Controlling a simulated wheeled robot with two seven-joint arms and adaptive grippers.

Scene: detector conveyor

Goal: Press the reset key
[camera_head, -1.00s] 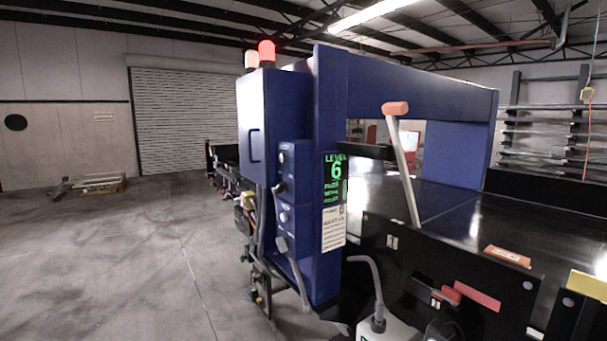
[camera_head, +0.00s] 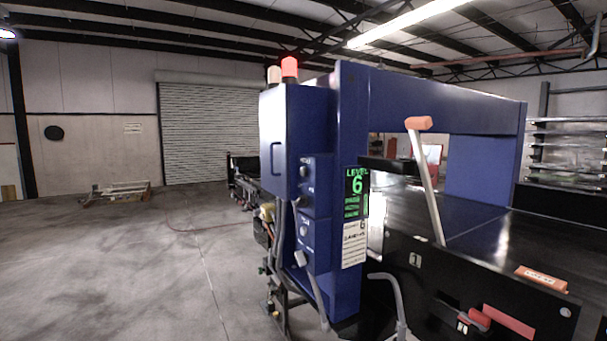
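The blue detector housing (camera_head: 350,110) stands right of centre, arching over the black conveyor (camera_head: 480,225). Its narrow side carries a blue control panel (camera_head: 316,195) with an upper round control (camera_head: 304,171) and a lower round control (camera_head: 304,230). Their labels are too small to read, so I cannot tell which is the reset key. A display (camera_head: 356,194) beside the panel shows "LEVEL 6" in green. A red lamp (camera_head: 289,67) on top looks lit. Neither of my grippers is in view.
A lever with an orange knob (camera_head: 418,123) stands up at the conveyor's near side. Cables and a grey hose (camera_head: 388,288) hang low by the housing. A pallet (camera_head: 115,195) lies at the far left. The concrete floor (camera_head: 130,270) on the left is clear.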

